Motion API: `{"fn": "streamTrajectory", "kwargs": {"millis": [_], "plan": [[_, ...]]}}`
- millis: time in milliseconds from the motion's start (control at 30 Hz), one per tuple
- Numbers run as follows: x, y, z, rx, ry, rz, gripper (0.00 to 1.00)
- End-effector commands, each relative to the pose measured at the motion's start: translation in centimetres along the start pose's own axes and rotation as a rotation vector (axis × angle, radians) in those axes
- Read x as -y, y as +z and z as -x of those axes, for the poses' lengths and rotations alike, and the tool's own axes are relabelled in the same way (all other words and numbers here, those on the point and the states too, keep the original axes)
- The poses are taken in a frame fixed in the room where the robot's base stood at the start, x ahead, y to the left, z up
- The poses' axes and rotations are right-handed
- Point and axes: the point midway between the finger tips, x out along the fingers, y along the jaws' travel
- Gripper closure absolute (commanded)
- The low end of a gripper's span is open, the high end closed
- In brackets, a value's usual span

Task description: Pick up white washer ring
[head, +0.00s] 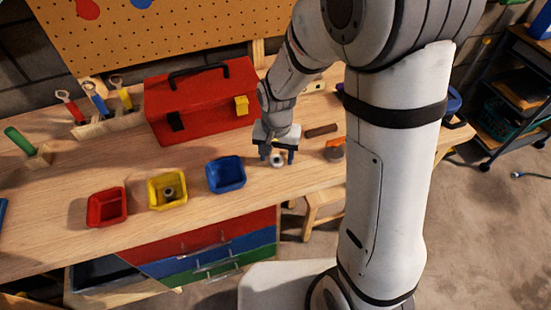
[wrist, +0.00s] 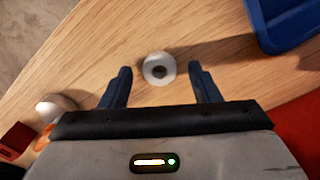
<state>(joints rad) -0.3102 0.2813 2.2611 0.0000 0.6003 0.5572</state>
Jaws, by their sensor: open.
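The white washer ring (wrist: 159,69) lies flat on the wooden bench, a pale disc with a dark centre hole. In the head view the ring (head: 277,160) shows just below my gripper (head: 277,156). In the wrist view my gripper (wrist: 160,86) is open, with one blue finger on each side of the ring. The ring sits between the fingertip lines, with a gap on both sides. I cannot tell how high the fingertips are above the bench.
A blue bin (head: 226,175) stands close left of my gripper, with a yellow bin (head: 168,189) holding a ring-like part and a red bin (head: 107,207) further left. A red toolbox (head: 202,101) stands behind. A grey round item with orange (head: 335,150) lies to the right.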

Motion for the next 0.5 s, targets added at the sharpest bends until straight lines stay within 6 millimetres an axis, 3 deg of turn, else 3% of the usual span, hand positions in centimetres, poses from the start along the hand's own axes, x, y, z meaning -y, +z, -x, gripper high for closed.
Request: {"fn": "streamTrajectory", "kwargs": {"millis": [267,500], "plan": [[0.03,0.00,-0.44,-0.001,-0.001,0.001,0.44],[0.04,0.02,-0.42,-0.001,-0.001,0.002,0.63]]}}
